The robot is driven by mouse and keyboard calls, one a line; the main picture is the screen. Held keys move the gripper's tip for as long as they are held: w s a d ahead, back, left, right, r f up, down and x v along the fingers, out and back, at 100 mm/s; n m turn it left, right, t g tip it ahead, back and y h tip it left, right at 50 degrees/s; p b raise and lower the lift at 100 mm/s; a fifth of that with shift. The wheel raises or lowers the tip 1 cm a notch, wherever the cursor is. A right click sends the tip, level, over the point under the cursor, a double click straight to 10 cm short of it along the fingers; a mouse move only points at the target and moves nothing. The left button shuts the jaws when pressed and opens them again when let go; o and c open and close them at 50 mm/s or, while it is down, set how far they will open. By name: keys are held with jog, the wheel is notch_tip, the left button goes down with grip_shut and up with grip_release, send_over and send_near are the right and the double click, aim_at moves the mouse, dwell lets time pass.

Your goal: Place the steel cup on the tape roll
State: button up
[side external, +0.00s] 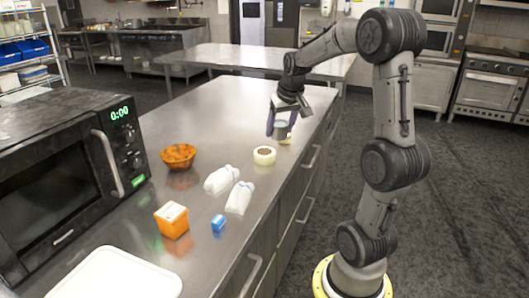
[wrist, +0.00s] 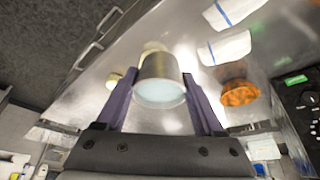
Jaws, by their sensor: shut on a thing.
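My gripper (side external: 281,127) is shut on the steel cup (side external: 281,132), which sits between its two purple fingers above the counter. In the wrist view the cup (wrist: 160,80) fills the space between the fingers (wrist: 160,76), with its pale, round end toward the camera. The tape roll (side external: 264,156) is a cream ring with a brown core, lying flat on the counter. It is closer to the side camera than the cup and slightly left of it. In the wrist view a pale yellowish edge behind the cup (wrist: 153,46) appears to be the roll, mostly hidden.
A small yellowish thing (wrist: 114,80) is near the counter edge. A microwave (side external: 65,175) stands left.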

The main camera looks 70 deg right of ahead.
jog(key=shift+s+d+r, duration=0.15)
jog(key=shift+d+r, duration=0.15)
jog(key=w+d+f, duration=0.4)
jog(key=w+d, duration=0.2)
send_near(264, 150)
jog(key=shift+w+d+f, duration=0.35)
jog(key=shift+w+d, duration=0.05)
jog(key=shift+w, duration=0.2)
jog(key=shift+w+d+f, duration=0.35)
jog(key=shift+f, duration=0.3)
jog(key=shift+d+f, duration=0.1)
jog(key=shift+f, duration=1.45)
jog(key=shift+f, duration=0.1)
jog(key=o, duration=1.5)
jog(key=shift+f, duration=0.1)
jog(key=shift+c, duration=0.2)
